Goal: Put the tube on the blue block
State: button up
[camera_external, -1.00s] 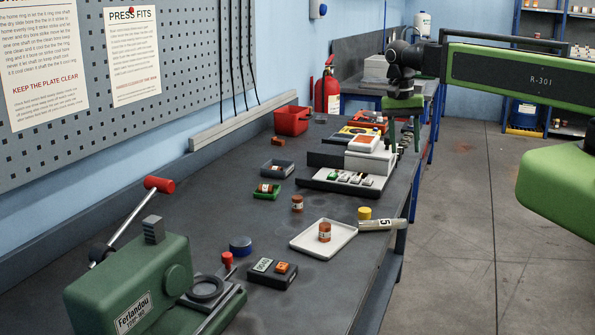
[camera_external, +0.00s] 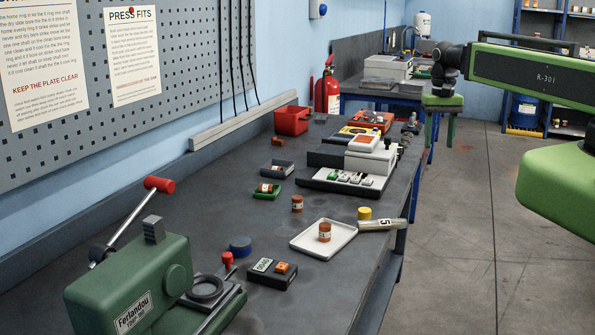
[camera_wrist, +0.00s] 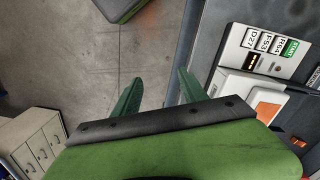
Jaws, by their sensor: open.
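A pale tube (camera_external: 382,225) marked 5 lies on its side at the right edge of the bench, beside the white tray; part of it seems to reach past the edge. The only blue piece near it is a low round blue block (camera_external: 240,246), left of the tray and behind the dark box; its top looks bare. My gripper (camera_external: 441,138) points down, well beyond the tube and off the bench's right side. In the wrist view my gripper (camera_wrist: 158,88) is open and empty, with floor between its fingers. The wrist view shows neither tube nor blue block.
The white tray (camera_external: 303,243) holds a brown-orange cylinder (camera_external: 324,232). A yellow cylinder (camera_external: 364,213) stands beside the tube. A green press (camera_external: 130,285) fills the near left. A white-topped device (camera_external: 370,160) stands farther back. Open floor (camera_external: 470,230) lies right of the bench.

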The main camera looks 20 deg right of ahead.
jog(key=s+a+r+m+h, duration=0.1)
jog(key=s+a+m, duration=0.2)
jog(key=a+m, duration=0.55)
jog(key=s+a+m+h, duration=0.2)
jog(key=s+a+m, duration=0.1)
jog(key=a, duration=1.1)
jog(key=s+a+r+m+h, duration=0.1)
jog(key=s+a+m, duration=0.4)
jog(key=a, duration=0.6)
jog(key=g+b, duration=0.1)
jog(key=b, duration=1)
send_over(382, 225)
jog(key=w+a, duration=0.2)
jog(key=shift+m, duration=0.25)
jog(key=f, duration=1.1)
jog(key=shift+a, duration=0.2)
jog(key=shift+d+f, duration=0.25)
